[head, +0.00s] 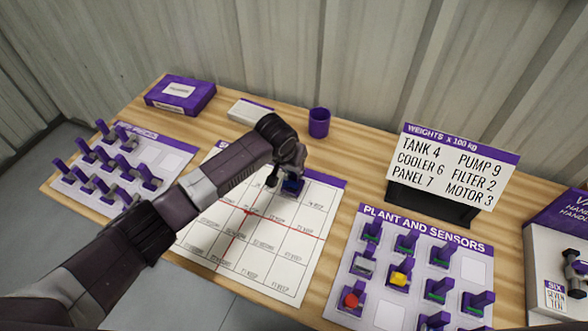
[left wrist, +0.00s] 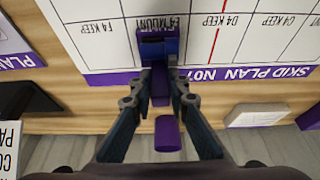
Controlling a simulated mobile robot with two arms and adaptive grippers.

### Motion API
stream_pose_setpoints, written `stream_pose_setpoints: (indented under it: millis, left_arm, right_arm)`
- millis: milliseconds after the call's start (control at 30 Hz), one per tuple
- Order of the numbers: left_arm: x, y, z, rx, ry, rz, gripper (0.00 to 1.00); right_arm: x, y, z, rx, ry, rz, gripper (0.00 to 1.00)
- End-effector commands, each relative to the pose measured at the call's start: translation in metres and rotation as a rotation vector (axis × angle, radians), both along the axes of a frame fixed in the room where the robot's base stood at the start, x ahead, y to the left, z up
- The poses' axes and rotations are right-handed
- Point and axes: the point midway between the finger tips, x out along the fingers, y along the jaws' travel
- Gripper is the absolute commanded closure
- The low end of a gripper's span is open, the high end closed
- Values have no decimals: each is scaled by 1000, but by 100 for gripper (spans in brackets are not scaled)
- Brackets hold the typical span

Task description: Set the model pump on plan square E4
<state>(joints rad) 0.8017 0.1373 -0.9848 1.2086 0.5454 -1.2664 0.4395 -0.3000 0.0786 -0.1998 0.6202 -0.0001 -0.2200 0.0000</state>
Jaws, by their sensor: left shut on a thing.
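My left gripper (head: 288,176) is shut on the model pump (head: 292,187), a small blue block with a purple upright tab. In the left wrist view the gripper (left wrist: 159,72) grips the tab, and the blue pump (left wrist: 158,43) shows at the fingertips. The pump is over the square labelled E4 MOUNT (left wrist: 165,22), at the back edge of the white skid plan sheet (head: 285,262). I cannot tell whether its base touches the sheet. The arm hides part of the sheet. My right gripper is not in view.
A purple cup (head: 319,122), a small white box (head: 250,112) and a purple box (head: 180,94) stand behind the plan. A weights sign (head: 450,160) stands right of it. Mats with several models lie left (head: 170,160) and right (head: 475,265).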

Motion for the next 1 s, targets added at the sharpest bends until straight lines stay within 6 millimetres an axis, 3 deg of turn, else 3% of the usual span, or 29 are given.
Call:
stream_pose_setpoints:
  millis: [133, 167, 333, 1000]
  left_arm:
    - [0, 0, -2, 0, -1, 0, 100]
    - [0, 0, -2, 0, -1, 0, 81]
    - [0, 0, -2, -1, -1, 0, 64]
    - [0, 0, 6, 0, 0, 0, 64]
  right_arm:
    - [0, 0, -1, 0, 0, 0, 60]
    - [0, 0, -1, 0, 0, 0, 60]
    - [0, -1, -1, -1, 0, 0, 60]
    - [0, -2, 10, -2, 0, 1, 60]
